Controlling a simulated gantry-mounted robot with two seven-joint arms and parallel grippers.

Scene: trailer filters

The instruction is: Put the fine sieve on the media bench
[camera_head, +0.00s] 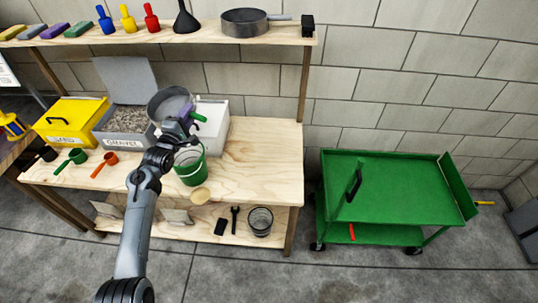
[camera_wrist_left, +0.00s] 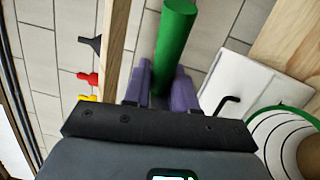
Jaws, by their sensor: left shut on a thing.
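A round grey sieve (camera_head: 170,103) with a green handle is tilted in the air in front of the gravel bin and a white box. My left gripper (camera_head: 186,120) is shut on its green handle, which stands between the purple fingers (camera_wrist_left: 163,88) in the left wrist view as a green rod (camera_wrist_left: 176,35). The sieve's bowl is out of sight in that view. The wooden media bench (camera_head: 262,150) is below, with its right part bare. My right gripper is not in view.
A yellow sand bin (camera_head: 70,122), gravel bin (camera_head: 122,137), white box (camera_head: 215,112), green bucket (camera_head: 189,170), green scoop (camera_head: 72,160) and orange scoop (camera_head: 106,162) stand on the bench. A grey pan (camera_head: 245,24) is on the shelf above. A green cart (camera_head: 395,185) stands right.

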